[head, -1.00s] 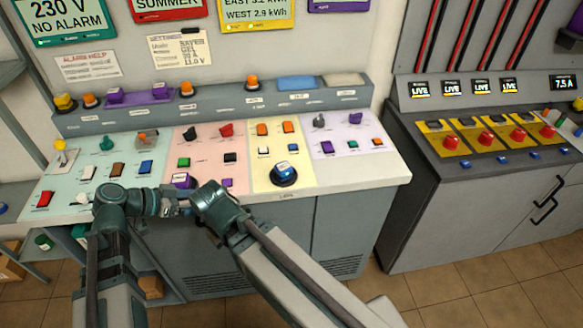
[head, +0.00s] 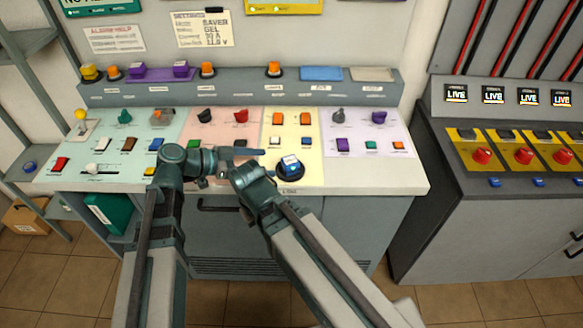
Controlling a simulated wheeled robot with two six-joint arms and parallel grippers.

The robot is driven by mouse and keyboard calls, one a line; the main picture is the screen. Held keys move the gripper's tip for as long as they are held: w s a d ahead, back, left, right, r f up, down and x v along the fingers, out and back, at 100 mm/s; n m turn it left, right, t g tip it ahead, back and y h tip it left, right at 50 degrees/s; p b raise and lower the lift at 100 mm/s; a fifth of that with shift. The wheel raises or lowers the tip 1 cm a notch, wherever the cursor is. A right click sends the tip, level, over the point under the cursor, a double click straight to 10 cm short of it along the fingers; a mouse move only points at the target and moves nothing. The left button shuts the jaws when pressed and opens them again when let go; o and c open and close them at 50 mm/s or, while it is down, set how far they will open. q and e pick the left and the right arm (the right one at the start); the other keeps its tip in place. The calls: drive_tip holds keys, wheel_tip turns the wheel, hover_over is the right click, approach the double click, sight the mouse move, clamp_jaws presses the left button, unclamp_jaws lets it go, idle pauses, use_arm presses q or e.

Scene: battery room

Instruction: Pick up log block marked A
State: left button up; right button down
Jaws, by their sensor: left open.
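I cannot read a letter A on any block, so I cannot tell which is log block A. A blue block-like piece with a white labelled top (head: 290,163) sits on a dark round base on the yellow panel. My left gripper (head: 240,155) is open over the pink panel, pointing right, to the left of the blue piece and apart from it. Its jaws show little, and I see nothing held. My right arm rises from the lower right to the console's front edge; its fingers are not clear. My arms hide part of the pink panel.
The console (head: 390,182) carries switches and knobs. Its back ledge holds purple pieces (head: 160,72), orange buttons, a blue pad (head: 321,73) and a pale pad (head: 371,74). A grey cabinet (head: 475,215) stands right, shelves left.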

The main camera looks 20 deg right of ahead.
sight(288, 161)
use_arm(q)
drive_tip(key=shift+b+x, duration=0.55)
drive_tip(key=shift+x, duration=1.65)
drive_tip(key=shift+w+f, duration=0.1)
drive_tip(key=b+x, duration=0.1)
drive_tip(key=x, duration=0.3)
drive_tip(key=shift+w+f+b, duration=0.1)
drive_tip(key=shift+w+b, duration=0.3)
drive_tip(key=shift+d, duration=0.5)
clamp_jaws()
wheel_tip(288, 161, up, 10)
drive_tip(key=p, duration=1)
drive_tip(key=shift+w+a, duration=0.1)
